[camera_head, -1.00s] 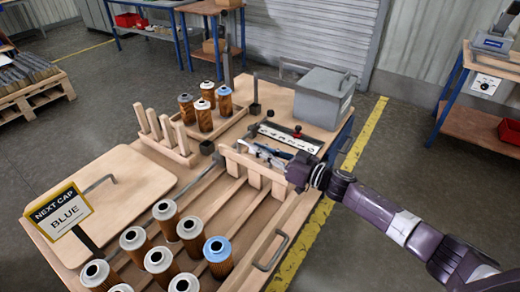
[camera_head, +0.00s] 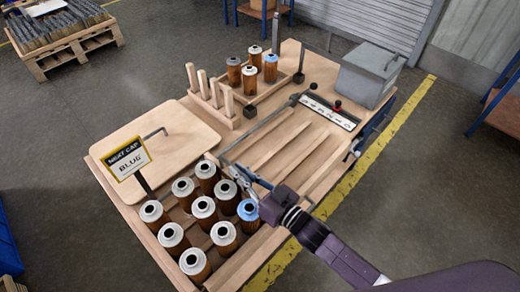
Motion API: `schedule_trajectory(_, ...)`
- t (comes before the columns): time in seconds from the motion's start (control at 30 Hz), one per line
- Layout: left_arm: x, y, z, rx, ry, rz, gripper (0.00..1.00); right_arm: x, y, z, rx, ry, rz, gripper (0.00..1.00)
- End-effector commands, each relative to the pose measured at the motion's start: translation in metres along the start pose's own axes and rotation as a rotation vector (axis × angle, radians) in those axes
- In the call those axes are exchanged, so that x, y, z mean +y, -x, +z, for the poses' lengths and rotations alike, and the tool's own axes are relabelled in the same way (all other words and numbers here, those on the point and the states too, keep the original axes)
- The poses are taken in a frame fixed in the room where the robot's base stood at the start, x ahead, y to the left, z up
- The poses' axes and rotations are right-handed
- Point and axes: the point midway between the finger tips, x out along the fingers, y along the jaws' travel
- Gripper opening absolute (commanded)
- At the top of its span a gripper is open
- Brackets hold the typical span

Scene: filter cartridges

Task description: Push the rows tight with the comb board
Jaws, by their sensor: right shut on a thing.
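My right gripper (camera_head: 248,188) reaches in from the lower right and is shut on the comb board (camera_head: 263,181), which is largely hidden behind it. The board stands across the lanes at the back end of the cartridge rows. Several brown filter cartridges stand upright in rows at the front left, most with pale caps, such as the front one (camera_head: 195,268). A blue-capped cartridge (camera_head: 248,219) ends the right row, close beside the gripper. Whether the board touches the cartridges is hard to tell. My left gripper is not in view.
A sign (camera_head: 128,158) reads NEXT CAP BLUE. Behind stand a peg rack (camera_head: 222,112), a tray (camera_head: 262,93) with several cartridges, a grey box (camera_head: 367,76) and a marked strip (camera_head: 329,111). The lanes (camera_head: 290,146) behind the board are empty.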

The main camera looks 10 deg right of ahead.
Motion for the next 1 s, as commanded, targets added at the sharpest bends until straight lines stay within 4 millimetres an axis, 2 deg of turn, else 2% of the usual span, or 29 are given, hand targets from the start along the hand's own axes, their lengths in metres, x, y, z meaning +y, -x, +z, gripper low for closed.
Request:
schedule_trajectory(0.03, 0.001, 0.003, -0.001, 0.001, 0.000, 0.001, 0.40, -0.015, 0.001, 0.003, -0.001, -0.013, -0.001, 0.00)
schedule_trajectory(0.1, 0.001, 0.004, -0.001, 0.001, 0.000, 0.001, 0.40, -0.028, 0.001, 0.006, -0.001, -0.013, -0.001, 0.00)
schedule_trajectory(0.3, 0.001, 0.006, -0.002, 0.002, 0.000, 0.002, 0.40, -0.054, 0.001, 0.012, -0.002, -0.010, -0.001, 0.00)
schedule_trajectory(0.5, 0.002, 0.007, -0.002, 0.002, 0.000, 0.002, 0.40, -0.062, 0.001, 0.014, -0.002, -0.008, -0.002, 0.00)
schedule_trajectory(0.83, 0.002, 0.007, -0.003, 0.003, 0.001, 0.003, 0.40, -0.062, 0.001, 0.014, -0.002, -0.008, -0.002, 0.00)
schedule_trajectory(0.87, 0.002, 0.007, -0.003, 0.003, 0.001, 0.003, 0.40, -0.062, 0.001, 0.015, -0.002, -0.007, -0.002, 0.14)
schedule_trajectory(1.0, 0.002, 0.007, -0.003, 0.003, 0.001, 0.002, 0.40, -0.062, 0.001, 0.014, -0.002, -0.006, -0.002, 0.27)
